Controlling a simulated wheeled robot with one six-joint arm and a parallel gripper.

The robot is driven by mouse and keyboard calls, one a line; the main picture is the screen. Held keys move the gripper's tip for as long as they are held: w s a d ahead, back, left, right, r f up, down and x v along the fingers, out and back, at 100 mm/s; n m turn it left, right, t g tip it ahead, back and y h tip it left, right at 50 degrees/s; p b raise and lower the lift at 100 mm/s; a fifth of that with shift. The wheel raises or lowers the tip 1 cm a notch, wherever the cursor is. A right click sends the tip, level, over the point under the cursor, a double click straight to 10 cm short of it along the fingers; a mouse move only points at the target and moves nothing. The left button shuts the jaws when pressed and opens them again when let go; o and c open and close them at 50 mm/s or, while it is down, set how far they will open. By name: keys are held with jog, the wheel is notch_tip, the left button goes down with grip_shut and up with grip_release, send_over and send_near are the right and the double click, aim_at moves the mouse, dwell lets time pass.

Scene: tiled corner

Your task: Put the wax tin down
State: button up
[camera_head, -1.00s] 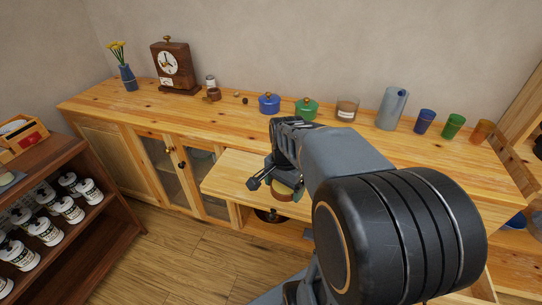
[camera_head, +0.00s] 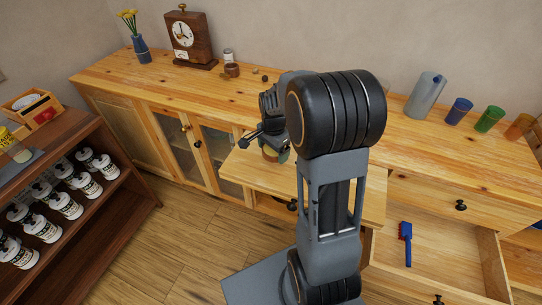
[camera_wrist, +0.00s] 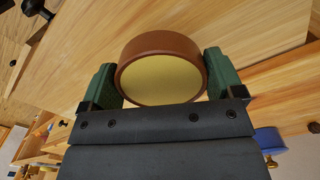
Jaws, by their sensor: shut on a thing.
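The wax tin is a round, shallow brown tin with a dull yellow face, and it fills the middle of the wrist view (camera_wrist: 162,80). My gripper (camera_wrist: 162,76) is shut on it, with one green finger on each side of its rim. In the head view my gripper (camera_head: 266,146) and the tin (camera_head: 271,154) show small, left of my arm, over the pale pull-out board (camera_head: 240,168) in front of the cabinet. My arm hides much of that board. I cannot tell whether the tin touches it.
The cabinet top (camera_head: 120,75) carries a clock (camera_head: 190,40), a flower vase (camera_head: 142,48), a pitcher (camera_head: 425,97) and several cups along the back. An open drawer (camera_head: 440,262) at right holds a blue brush (camera_head: 406,244). A dark shelf (camera_head: 90,220) with white jars stands at left.

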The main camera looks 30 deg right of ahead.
jog(key=shift+w+a+f, duration=0.1)
jog(key=shift+w+f, duration=0.65)
jog(key=shift+f, duration=1.65)
jog(key=shift+f, duration=0.2)
jog(key=o, duration=0.8)
jog(key=shift+r, duration=0.1)
